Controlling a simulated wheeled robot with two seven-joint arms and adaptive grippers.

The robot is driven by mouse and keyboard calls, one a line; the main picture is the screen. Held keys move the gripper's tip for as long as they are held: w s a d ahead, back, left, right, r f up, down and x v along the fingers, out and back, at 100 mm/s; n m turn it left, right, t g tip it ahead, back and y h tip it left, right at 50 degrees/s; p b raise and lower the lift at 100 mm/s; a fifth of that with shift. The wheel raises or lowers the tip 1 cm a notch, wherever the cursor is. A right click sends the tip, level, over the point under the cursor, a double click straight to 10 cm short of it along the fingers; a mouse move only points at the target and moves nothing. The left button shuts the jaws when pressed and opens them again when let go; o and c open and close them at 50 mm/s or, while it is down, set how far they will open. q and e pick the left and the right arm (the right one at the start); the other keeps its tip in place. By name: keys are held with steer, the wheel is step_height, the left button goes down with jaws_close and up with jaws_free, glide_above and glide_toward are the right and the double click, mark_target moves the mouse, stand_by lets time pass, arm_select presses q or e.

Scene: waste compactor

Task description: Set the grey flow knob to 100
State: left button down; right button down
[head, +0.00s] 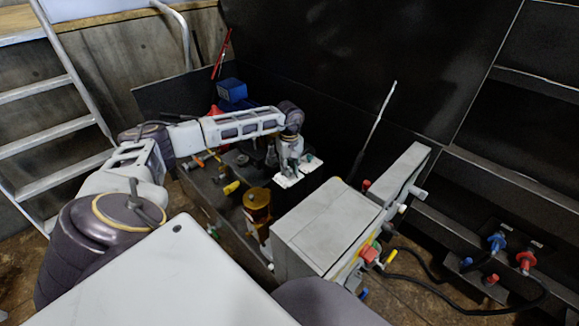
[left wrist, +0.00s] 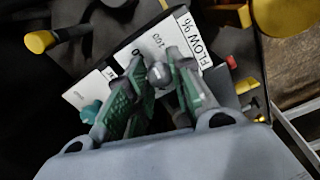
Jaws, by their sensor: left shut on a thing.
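The grey flow knob (left wrist: 159,75) shows between the green-padded fingers of my left gripper (left wrist: 155,90) in the left wrist view. The gripper is shut on it. A white label plate (left wrist: 190,40) reads "FLOW %" with a 100 mark beside the knob; the fingers hide part of the scale, and I cannot read where the knob points. In the head view my left gripper (head: 291,168) reaches down onto the white plate (head: 298,180), and the knob is too small to make out. My right gripper is not in view.
A teal knob (left wrist: 91,111) and yellow-ended handles (left wrist: 42,41) are close to the gripper. A brown-gold cylinder (head: 257,205) and a grey box (head: 330,228) stand nearer in the head view. Dark panels rise behind; a ladder (head: 45,90) stands at left.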

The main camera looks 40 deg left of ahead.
arm_select(q)
steer(key=m, duration=0.3)
steer(key=shift+w, duration=0.1)
steer(key=shift+m, duration=0.6)
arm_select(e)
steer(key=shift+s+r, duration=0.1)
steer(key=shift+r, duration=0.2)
arm_select(q)
steer(key=c, duration=1.2)
jaws_free()
steer(key=shift+c, duration=0.2)
steer(key=shift+o, duration=0.2)
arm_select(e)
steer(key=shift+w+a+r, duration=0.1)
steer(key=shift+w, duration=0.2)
